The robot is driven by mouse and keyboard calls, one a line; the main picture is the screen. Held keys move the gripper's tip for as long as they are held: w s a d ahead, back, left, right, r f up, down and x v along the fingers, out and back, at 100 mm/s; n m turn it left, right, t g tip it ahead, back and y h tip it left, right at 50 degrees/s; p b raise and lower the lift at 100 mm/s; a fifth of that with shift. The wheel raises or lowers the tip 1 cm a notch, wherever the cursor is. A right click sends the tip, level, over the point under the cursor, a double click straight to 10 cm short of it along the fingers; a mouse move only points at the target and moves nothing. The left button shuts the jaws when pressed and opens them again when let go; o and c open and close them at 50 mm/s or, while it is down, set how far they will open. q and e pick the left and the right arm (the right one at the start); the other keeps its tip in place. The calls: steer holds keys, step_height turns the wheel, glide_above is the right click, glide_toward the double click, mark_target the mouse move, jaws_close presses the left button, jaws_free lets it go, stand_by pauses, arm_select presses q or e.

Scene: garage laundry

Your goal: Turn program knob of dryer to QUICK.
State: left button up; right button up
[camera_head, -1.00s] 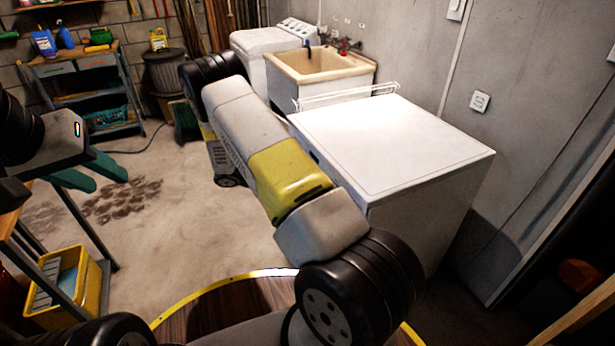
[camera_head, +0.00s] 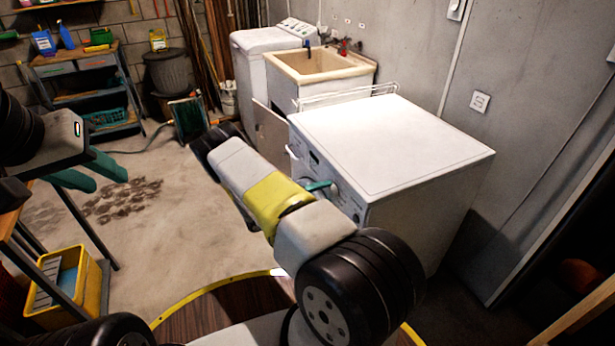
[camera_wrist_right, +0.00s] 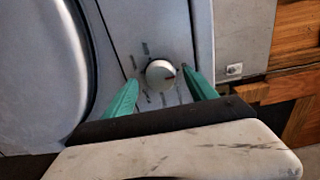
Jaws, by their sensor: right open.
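The dryer is the white machine (camera_head: 395,140) with a flat top in the head view; its control panel faces left and is partly hidden by my right arm. In the right wrist view the panel (camera_wrist_right: 150,30) carries a round pale program knob (camera_wrist_right: 160,74) with a dark reddish mark toward its right side. Small labels surround the knob, too blurred to read. My right gripper (camera_wrist_right: 161,80) is open, its teal fingers on either side of the knob; contact cannot be told. A teal finger also shows at the panel in the head view (camera_head: 322,187). My left gripper (camera_head: 110,179) is open and empty, far from the dryer.
A wire rack (camera_head: 345,95) stands behind the dryer, near a sink (camera_head: 315,66) and another white washing machine (camera_head: 268,60). The concrete floor left of the dryer is largely clear.

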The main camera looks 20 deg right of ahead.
steer(key=shift+d, duration=0.45)
steer(key=c, duration=1.4)
